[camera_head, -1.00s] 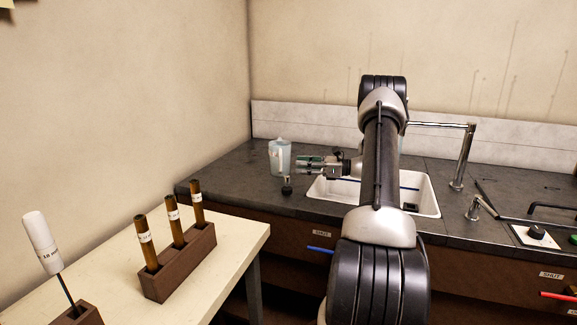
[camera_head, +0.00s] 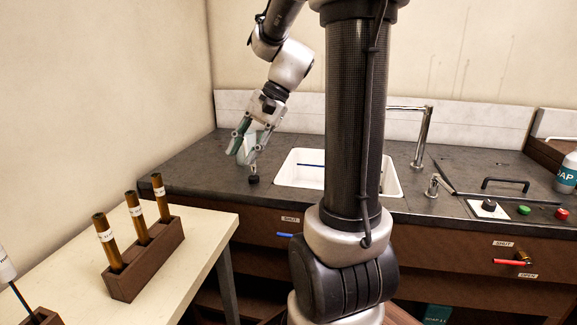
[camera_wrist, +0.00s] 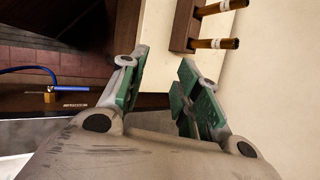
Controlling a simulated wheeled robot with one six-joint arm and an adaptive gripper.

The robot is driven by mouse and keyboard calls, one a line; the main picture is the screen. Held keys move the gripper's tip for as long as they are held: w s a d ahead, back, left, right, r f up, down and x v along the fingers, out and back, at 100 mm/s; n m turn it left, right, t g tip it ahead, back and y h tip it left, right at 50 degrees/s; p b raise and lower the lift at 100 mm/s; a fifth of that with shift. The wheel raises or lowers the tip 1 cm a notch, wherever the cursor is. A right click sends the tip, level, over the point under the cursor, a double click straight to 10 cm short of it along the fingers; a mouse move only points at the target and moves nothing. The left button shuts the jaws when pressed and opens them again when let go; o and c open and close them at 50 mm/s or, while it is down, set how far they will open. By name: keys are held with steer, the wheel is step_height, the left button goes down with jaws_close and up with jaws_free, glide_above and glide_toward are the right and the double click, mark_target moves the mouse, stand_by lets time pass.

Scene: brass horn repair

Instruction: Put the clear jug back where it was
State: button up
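The clear jug (camera_head: 247,147) stands on the dark counter (camera_head: 190,165), left of the sink. It is pale and see-through, and my gripper partly hides it in the head view. My gripper (camera_head: 245,150) points down and towards the camera, in front of the jug in the picture. Its green-padded fingers are spread. In the wrist view the gripper (camera_wrist: 163,58) is open with nothing between the fingers, and the jug does not show there.
A small black stopper (camera_head: 253,179) is on the counter near the jug. The white sink (camera_head: 300,175) and tap (camera_head: 423,140) are to the right. A pale table (camera_head: 205,245) at left holds a brown rack (camera_head: 150,265) of labelled tubes.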

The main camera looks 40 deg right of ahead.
steer(key=s+d+n+t+h, duration=0.1)
steer(key=s+n+t+h, duration=0.2)
steer(key=s+n+h, duration=0.3)
steer(key=s+n, duration=0.4)
steer(key=s, duration=0.5)
steer(key=shift+d+r+n, duration=0.2)
steer(key=shift+r+n, duration=0.1)
